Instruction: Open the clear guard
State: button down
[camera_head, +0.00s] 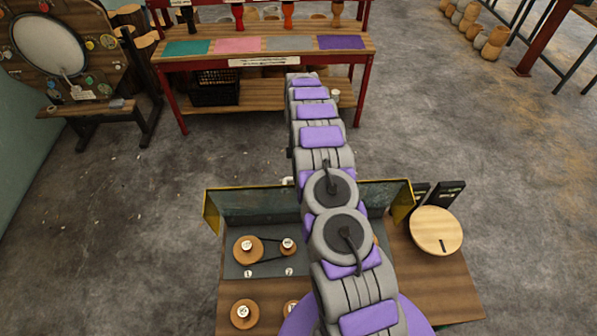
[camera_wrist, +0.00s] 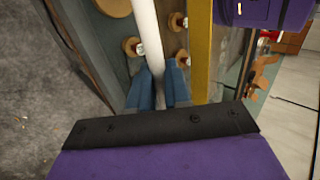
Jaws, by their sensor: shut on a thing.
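The clear guard (camera_head: 255,205) is a see-through panel with yellow edges, standing along the far side of the wooden workbench in the head view. Its yellow edge (camera_wrist: 199,50) runs down the wrist view. A white bar (camera_wrist: 147,40), apparently its handle, runs beside that edge. My gripper (camera_wrist: 157,88) has its blue fingers on both sides of the white bar and is shut on it. In the head view my arm covers the middle of the guard and my gripper is hidden.
Wooden pulleys (camera_head: 247,249) with a dark belt sit on a grey plate on the workbench (camera_head: 455,290). A round wooden disc (camera_head: 436,231) lies at its right. A red-framed shelf (camera_head: 180,110) stands beyond. The floor (camera_head: 480,140) to the right is largely clear.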

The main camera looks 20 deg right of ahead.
jog(key=shift+w+d+f+p, duration=0.15)
jog(key=shift+d+f+p, duration=0.2)
jog(key=shift+f+p, duration=0.25)
jog(key=shift+f+g, duration=0.2)
jog(key=shift+g, duration=0.1)
jog(key=c, duration=1.4)
grip_release()
jog(key=o, duration=0.3)
jog(key=shift+w+d, duration=0.15)
jog(key=shift+w, duration=0.25)
jog(key=shift+r, duration=0.45)
